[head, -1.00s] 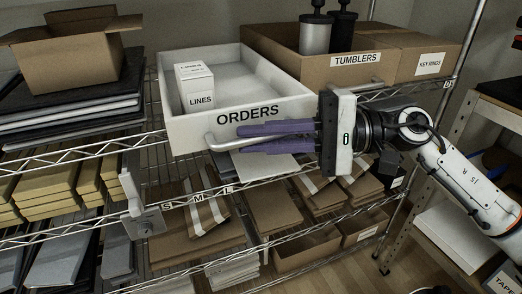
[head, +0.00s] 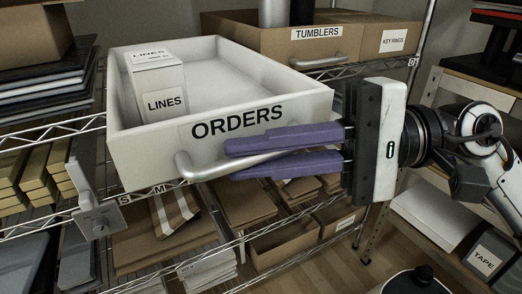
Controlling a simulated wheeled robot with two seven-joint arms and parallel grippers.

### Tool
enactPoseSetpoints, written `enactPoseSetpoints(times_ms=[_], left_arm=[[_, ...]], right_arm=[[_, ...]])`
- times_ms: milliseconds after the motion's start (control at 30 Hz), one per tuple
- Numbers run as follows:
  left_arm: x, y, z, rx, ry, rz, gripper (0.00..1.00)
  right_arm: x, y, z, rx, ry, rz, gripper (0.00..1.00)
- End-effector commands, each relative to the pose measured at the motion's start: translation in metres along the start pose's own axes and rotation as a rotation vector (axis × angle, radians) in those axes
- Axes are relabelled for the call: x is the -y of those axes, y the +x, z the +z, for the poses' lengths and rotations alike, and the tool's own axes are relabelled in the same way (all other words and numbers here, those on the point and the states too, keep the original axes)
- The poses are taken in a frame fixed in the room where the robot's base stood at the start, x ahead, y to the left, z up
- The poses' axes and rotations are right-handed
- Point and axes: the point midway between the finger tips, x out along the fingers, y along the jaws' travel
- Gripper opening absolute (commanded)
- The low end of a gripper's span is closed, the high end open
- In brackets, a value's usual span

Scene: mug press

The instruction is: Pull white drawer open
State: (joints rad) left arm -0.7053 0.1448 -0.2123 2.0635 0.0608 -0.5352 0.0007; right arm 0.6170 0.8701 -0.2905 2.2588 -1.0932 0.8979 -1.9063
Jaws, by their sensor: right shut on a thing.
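The white drawer (head: 146,158), labelled ORDERS, is an open-topped bin on the wire shelf, and its front juts past the shelf's front edge. A white box labelled LINES (head: 160,90) stands inside it at the left. A silver bar handle (head: 194,167) runs across the drawer front. My right gripper (head: 228,160) comes in from the right with its purple fingers above and below the handle, shut on it. Part of the handle is hidden between the fingers. My left gripper is not in view.
A cardboard bin labelled TUMBLERS (head: 275,42) and a KEY RINGS box (head: 393,40) stand behind to the right. Dark flat stacks (head: 45,95) lie at the left. A metal bracket (head: 98,215) sticks out at the left. Lower shelves hold cardboard boxes.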

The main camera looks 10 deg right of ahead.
Motion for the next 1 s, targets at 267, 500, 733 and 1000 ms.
enactPoseSetpoints(times_ms=[267,500,733,1000], left_arm=[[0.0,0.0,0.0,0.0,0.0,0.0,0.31],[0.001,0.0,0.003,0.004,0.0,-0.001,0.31],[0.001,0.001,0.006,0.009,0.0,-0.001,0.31],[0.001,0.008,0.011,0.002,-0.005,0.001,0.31]], right_arm=[[0.0,0.0,0.001,0.003,0.001,0.001,0.2],[0.0,0.0,0.001,0.001,0.001,0.0,0.3],[0.0,-0.001,0.001,0.001,0.001,0.0,0.3],[-0.004,-0.03,-0.001,-0.003,0.002,0.001,0.3]])
